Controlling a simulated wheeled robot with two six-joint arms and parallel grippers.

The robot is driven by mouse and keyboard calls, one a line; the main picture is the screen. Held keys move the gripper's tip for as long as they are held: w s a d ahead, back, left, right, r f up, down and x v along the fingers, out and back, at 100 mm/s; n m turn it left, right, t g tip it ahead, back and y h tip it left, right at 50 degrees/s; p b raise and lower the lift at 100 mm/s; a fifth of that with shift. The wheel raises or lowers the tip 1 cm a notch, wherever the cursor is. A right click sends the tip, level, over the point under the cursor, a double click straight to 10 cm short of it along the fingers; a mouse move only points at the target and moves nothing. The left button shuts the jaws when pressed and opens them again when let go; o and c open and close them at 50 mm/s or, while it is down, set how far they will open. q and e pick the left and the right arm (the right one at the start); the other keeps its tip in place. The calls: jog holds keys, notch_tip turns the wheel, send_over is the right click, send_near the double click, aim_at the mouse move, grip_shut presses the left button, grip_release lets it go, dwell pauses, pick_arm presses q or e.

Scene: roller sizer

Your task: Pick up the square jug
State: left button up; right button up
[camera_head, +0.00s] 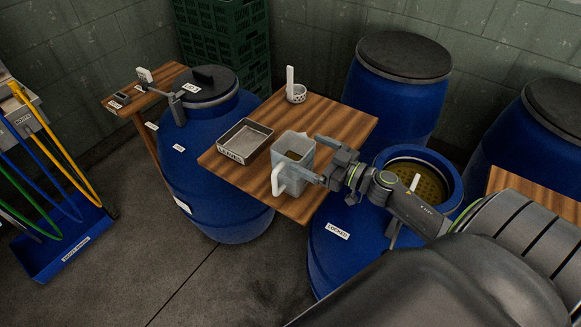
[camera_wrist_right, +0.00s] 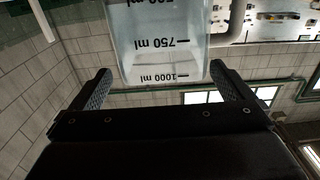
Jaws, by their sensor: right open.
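The square jug (camera_head: 293,158) is a clear, squarish vessel with a white handle, standing upright on the wooden table near its front edge. My right gripper (camera_head: 313,157) is open beside the jug, on its right side, with one finger toward the back and one toward the front. In the right wrist view the jug (camera_wrist_right: 160,40), marked 750 ml and 1000 ml, appears between the two spread fingers of my right gripper (camera_wrist_right: 160,78). I cannot tell whether either finger touches it. My left gripper is not in view.
A labelled metal tray (camera_head: 245,139) lies left of the jug on the wooden table (camera_head: 340,117). Blue barrels (camera_head: 215,150) surround the table; an open one (camera_head: 445,165) is at the right under my arm.

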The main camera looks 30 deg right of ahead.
aim_at(280, 139)
jog(key=shift+a+p+x, duration=0.2)
jog(key=shift+p+x, duration=0.3)
jog(key=shift+x, duration=2.35)
jog(key=shift+s+r, duration=0.1)
jog(key=shift+r, duration=0.05)
jog(key=shift+c, duration=0.3)
jog(key=c, duration=1.7)
jog(key=shift+r, duration=0.1)
jog(key=shift+c, duration=0.6)
